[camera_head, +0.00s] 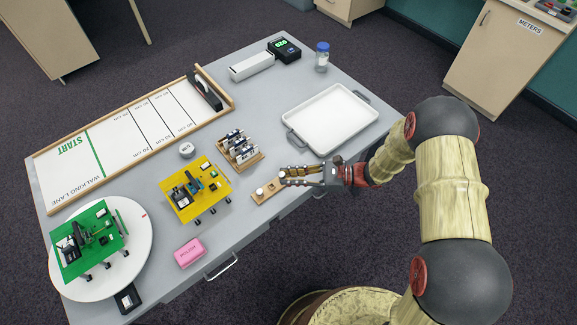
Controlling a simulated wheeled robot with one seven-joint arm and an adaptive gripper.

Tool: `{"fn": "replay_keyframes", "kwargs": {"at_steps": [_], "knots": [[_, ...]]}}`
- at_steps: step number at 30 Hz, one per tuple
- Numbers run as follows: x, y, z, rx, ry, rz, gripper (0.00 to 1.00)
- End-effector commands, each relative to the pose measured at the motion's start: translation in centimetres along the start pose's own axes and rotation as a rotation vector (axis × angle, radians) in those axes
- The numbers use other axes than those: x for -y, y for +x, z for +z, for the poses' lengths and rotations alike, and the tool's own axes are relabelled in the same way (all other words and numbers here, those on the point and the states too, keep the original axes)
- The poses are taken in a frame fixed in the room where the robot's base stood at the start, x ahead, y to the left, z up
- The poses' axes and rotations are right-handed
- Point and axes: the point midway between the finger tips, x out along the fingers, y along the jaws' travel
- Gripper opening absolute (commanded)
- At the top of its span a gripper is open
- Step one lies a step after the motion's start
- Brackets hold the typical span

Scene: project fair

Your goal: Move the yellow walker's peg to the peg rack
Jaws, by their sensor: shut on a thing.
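The yellow walker (198,189) stands on the grey table, left of the middle, with small dark parts on its top and dark legs below. The peg rack (262,196), a small light wooden block with pale round spots on top, lies at the table's front edge to the right of the walker. My gripper (284,177) reaches in from the right, low over the right end of the rack. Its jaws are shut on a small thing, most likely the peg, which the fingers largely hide. I cannot tell whether it touches the rack.
A wooden holder with several batteries (256,158) stands just behind the rack. A white tray (331,119) lies behind my gripper. A green walker (88,241) sits on a round white turntable (137,225). A pink block (190,252) and the walking lane (122,137) are at left.

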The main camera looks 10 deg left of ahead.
Motion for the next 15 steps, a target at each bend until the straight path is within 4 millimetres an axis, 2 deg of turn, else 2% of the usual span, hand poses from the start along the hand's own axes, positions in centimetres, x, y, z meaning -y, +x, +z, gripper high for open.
{"fn": "replay_keyframes", "kwargs": {"at_steps": [6, 15], "knots": [[2.8, 0.4, 0.9, 0.148, 0.025, -0.172, 0.00], [3.6, 0.4, 0.6, 0.178, 0.025, -0.212, 0.00]]}}
